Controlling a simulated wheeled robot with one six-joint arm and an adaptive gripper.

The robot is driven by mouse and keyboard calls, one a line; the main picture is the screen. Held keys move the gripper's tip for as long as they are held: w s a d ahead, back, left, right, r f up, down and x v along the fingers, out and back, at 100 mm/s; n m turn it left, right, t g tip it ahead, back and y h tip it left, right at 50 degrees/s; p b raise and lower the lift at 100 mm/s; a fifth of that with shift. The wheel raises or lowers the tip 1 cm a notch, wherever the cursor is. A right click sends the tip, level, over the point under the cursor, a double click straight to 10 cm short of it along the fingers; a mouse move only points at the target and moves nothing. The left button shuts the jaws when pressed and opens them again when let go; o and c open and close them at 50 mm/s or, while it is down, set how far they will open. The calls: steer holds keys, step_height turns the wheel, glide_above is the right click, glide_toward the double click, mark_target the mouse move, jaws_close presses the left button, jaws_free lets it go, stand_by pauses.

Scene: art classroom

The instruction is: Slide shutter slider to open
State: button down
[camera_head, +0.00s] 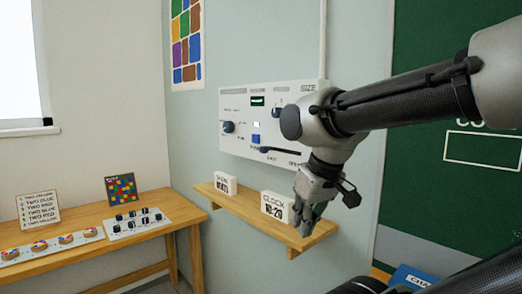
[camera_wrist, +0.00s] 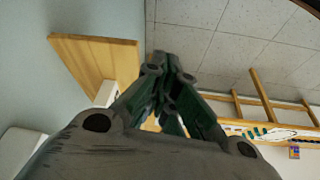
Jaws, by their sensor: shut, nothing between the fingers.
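A white control panel (camera_head: 235,103) is mounted on the wall in the head view. A dark horizontal slider slot with a small knob (camera_head: 264,149) runs along its lower part, the knob at the left end of the slot. The lettering by the slot is too small to read surely. My gripper (camera_head: 303,226) hangs below and right of the panel, pointing down in front of the wooden shelf, apart from the slider. It is shut and empty; its closed fingers also show in the wrist view (camera_wrist: 172,120). My arm covers the panel's right side.
A wooden wall shelf (camera_head: 240,206) below the panel holds a white clock sign (camera_head: 275,206) and a smaller white block (camera_head: 225,183). A wooden table (camera_head: 180,213) stands left with small boards. A green chalkboard (camera_head: 430,165) is at right.

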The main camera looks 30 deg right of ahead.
steer(key=c, duration=1.8)
jaws_free()
steer(key=shift+a, duration=0.2)
steer(key=o, duration=0.5)
steer(key=w+a+f, duration=0.1)
steer(key=f+n+g, duration=0.1)
steer(key=shift+w+a+f, duration=0.3)
steer(key=shift+w+a, duration=0.05)
steer(key=n+h, duration=1.8)
steer(key=n, duration=0.1)
glide_toward(261, 149)
steer(key=d, duration=0.6)
steer(key=w+d, duration=0.1)
steer(key=d, duration=0.3)
steer(key=shift+w+d, duration=0.35)
steer(key=shift+d, duration=0.05)
jaws_close()
